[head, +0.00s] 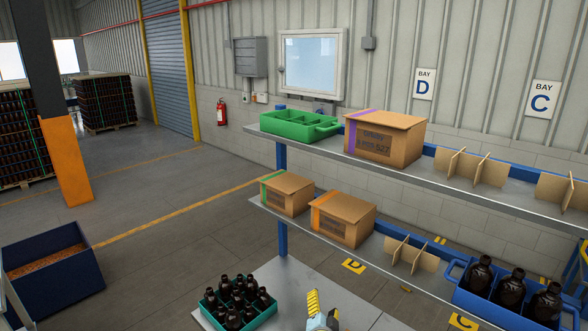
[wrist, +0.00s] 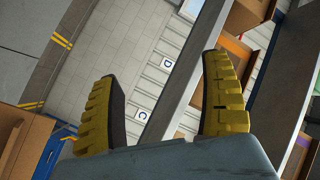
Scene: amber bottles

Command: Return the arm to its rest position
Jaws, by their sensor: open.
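My gripper shows at the bottom of the head view (head: 322,312), low in front of the shelving, with yellow ribbed fingers. In the wrist view (wrist: 163,92) the two fingers stand wide apart with nothing between them. Most of my arm is out of the picture. The wrist view is tilted and looks past the fingers to the wall, with the bay signs small in the gap.
A grey table (head: 285,285) holds a green crate of amber bottles (head: 238,302) left of my gripper. Shelves (head: 478,192) on the right carry cardboard boxes (head: 385,137), a green tray (head: 293,126) and a blue bottle crate (head: 470,298). A dark blue bin (head: 60,285) stands left. Floor between is clear.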

